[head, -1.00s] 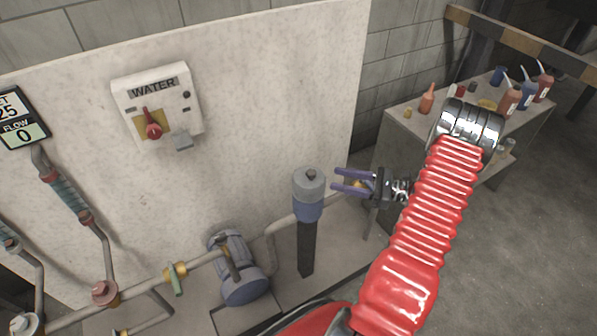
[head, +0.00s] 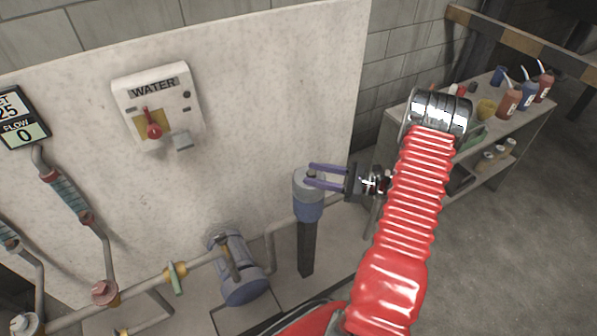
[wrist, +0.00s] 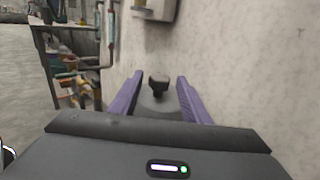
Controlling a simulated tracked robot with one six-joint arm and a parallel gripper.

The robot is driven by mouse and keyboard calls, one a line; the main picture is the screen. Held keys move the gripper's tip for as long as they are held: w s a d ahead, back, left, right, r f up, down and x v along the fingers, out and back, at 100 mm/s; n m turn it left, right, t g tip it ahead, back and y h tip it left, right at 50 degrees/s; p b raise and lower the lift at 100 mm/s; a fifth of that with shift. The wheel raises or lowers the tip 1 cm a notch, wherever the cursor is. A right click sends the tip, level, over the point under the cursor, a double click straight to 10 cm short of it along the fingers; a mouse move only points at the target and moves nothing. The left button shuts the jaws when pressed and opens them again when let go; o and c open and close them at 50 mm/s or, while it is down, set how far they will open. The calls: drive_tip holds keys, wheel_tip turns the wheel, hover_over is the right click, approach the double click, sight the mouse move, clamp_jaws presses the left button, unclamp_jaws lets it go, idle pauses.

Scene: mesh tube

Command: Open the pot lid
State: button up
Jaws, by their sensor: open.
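The pot is an upright cylinder with a blue body (head: 308,211) and a grey lid (head: 301,185), standing on a dark post in the head view. A small dark knob tops the lid; in the wrist view the knob (wrist: 158,85) stands between my two purple fingers, with the lid (wrist: 160,103) below it. My gripper (head: 311,176) is open, its fingers reaching over the lid from the right at about knob height. The fingers seem to straddle the knob without closing on it. Whether they touch the lid I cannot tell.
A pale wall panel (head: 260,90) stands close behind the pot, carrying a WATER switch box (head: 158,105). A blue pump (head: 238,268) and pipes lie to the left. A shelf table (head: 400,122) with bottles stands at the back right. The floor at right is clear.

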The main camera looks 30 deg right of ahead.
sight(300, 176)
drive_tip(key=shift+x, duration=2.8)
clamp_jaws()
drive_tip(key=shift+a, duration=0.1)
